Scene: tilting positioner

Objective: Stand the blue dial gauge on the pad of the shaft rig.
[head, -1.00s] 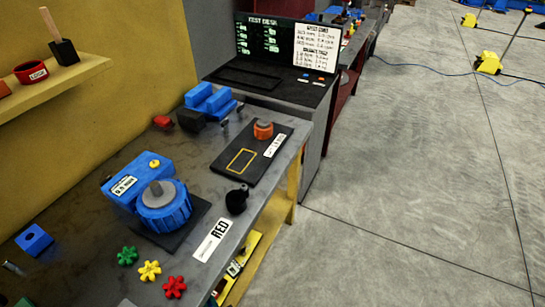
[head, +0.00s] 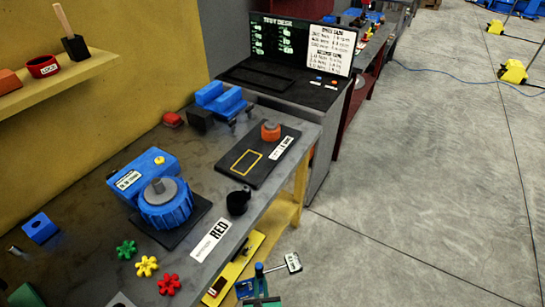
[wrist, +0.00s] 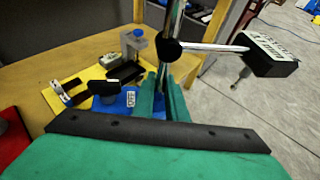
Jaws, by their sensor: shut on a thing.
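The dial gauge (head: 293,262) shows at the bottom of the head view: a small black-and-white gauge on a side rod from an upright post. In the wrist view, its gauge body (wrist: 270,55) hangs right of the chrome post, with a blue base low down. My gripper (wrist: 165,98) has green fingers shut on the post; in the head view it is mostly cut off. The shaft rig appears to be the black plate (head: 226,171) on the bench, with an orange-topped round part. A yellow outline on it, seemingly the pad (head: 246,162), is empty.
The grey bench (head: 85,215) stands left of my gripper. On it are a blue machine (head: 165,203) with a round head, a black knob (head: 238,201), and coloured star knobs. A lower shelf holds a yellow board (head: 237,268). Open floor (head: 420,210) lies right.

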